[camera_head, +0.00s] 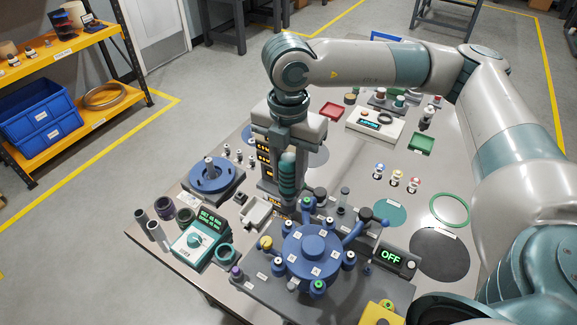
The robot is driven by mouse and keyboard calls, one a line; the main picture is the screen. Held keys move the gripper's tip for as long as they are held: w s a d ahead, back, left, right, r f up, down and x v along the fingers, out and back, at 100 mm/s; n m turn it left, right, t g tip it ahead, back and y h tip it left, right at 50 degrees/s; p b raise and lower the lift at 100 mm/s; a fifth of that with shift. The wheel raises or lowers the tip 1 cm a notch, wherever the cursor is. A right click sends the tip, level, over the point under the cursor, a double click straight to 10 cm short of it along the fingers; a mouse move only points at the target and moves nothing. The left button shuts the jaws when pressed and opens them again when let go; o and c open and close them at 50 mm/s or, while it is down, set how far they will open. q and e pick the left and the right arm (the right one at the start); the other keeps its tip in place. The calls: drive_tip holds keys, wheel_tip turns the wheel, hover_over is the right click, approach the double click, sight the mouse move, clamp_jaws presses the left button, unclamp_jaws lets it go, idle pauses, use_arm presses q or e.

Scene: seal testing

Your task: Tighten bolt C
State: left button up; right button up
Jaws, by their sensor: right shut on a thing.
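A round blue flange (318,246) sits on a dark grey fixture plate at the front middle. Several bolts with coloured or white heads stand around its rim, one with a green head (318,287) at the front. The small letter labels are too small to read, so I cannot tell which is bolt C. My right gripper (289,150) points down behind the flange and is shut on a teal-handled tool (288,176). The tool hangs upright, its lower end close to the bolts at the flange's back left. I cannot tell whether it touches one. My left gripper is out of view.
A teal control box (196,242) with a lit display stands left of the flange. A display reading OFF (391,257) sits at its right. A blue disc fixture (210,177) stands at back left. My right arm spans the table's back and right.

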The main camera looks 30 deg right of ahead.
sight(289, 193)
drive_tip(key=shift+r, duration=0.1)
drive_tip(key=shift+f, duration=0.2)
drive_tip(key=shift+f, duration=0.4)
drive_tip(key=shift+f+b, duration=0.9)
drive_tip(key=shift+f, duration=1.05)
drive_tip(key=shift+f+b, duration=1.1)
drive_tip(key=shift+b, duration=0.1)
idle(0.5)
idle(0.7)
